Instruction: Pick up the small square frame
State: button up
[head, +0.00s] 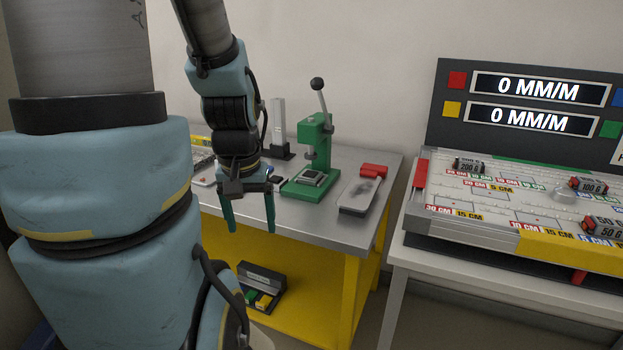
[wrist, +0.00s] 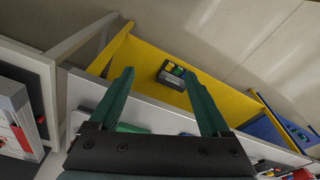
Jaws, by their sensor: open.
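A small square frame (head: 312,177), grey with a dark rim, appears to lie on the base of the green lever press (head: 318,150) on the metal table. My gripper (head: 250,226) is open and empty, its two green fingers pointing down in front of the table's near edge. It is left of and nearer than the press, apart from the frame. In the wrist view my open gripper (wrist: 157,75) has nothing between its fingertips. I cannot make out the frame in the wrist view.
A grey tray with a red part (head: 362,195) lies right of the press. A grey upright stand (head: 278,130) is behind it. A dark box of coloured blocks (head: 262,285) sits on the yellow lower shelf (head: 228,262). A scale board (head: 520,200) stands on the right table.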

aim_at(302, 180)
jog(key=u, duration=1.2)
jog(key=k+l+u, duration=0.35)
jog(key=u, duration=0.15)
jog(key=k+l+u, duration=0.15)
jog(key=k+u, duration=0.3)
jog(key=k+l, duration=0.2)
jog(key=l, duration=0.2)
jog(key=k+l, duration=0.15)
jog(key=l, duration=0.2)
